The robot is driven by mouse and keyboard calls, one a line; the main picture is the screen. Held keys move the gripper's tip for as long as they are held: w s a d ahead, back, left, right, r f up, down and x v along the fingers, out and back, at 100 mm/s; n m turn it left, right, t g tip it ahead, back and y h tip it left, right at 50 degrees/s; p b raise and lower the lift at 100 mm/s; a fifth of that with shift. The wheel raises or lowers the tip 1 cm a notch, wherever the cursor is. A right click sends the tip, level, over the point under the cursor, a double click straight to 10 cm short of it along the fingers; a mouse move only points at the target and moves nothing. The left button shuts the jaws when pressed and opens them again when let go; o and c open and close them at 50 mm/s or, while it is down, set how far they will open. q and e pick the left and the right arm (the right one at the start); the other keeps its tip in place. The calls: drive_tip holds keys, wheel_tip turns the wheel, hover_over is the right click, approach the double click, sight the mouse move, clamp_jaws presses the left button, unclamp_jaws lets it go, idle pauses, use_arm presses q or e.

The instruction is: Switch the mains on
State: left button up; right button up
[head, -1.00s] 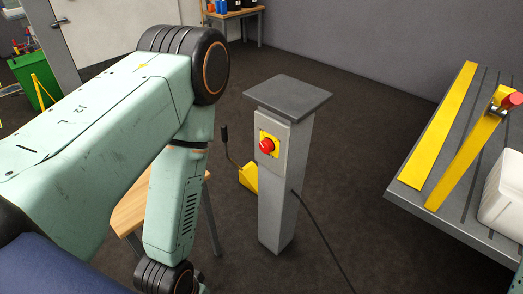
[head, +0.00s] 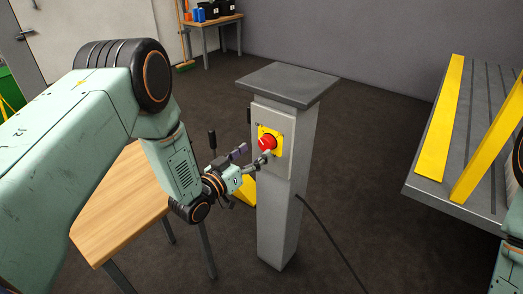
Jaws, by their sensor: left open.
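The mains switch is a red knob (head: 266,142) on a yellow plate (head: 278,151), set in a light grey box (head: 272,117) on the side of a grey pillar (head: 279,222). My left gripper (head: 255,154) is open in front of the knob, coming from the lower left. One finger reaches the lower edge of the plate, just below the knob. The other finger is to the left of the box. I cannot tell whether either finger touches the knob. My right gripper is not in view; only part of my right arm shows at the right edge.
A wooden table (head: 122,207) stands at the left under my left arm. A black cable (head: 325,232) runs from the pillar over the floor. A yellow object (head: 245,191) is behind my gripper. A grey platform (head: 430,207) with yellow bars is at the right.

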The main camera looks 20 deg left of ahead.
sight(264, 145)
use_arm(q)
drive_tip(key=x, duration=0.2)
drive_tip(key=b+x, duration=0.1)
drive_tip(key=x, duration=0.1)
drive_tip(key=shift+w+d+f, duration=0.15)
drive_tip(key=shift+d, duration=0.15)
drive_tip(key=shift+a+r, duration=0.1)
drive_tip(key=shift+r, duration=0.15)
drive_tip(key=shift+f, duration=0.15)
drive_tip(key=c, duration=1.1)
drive_tip(key=shift+c, duration=0.2)
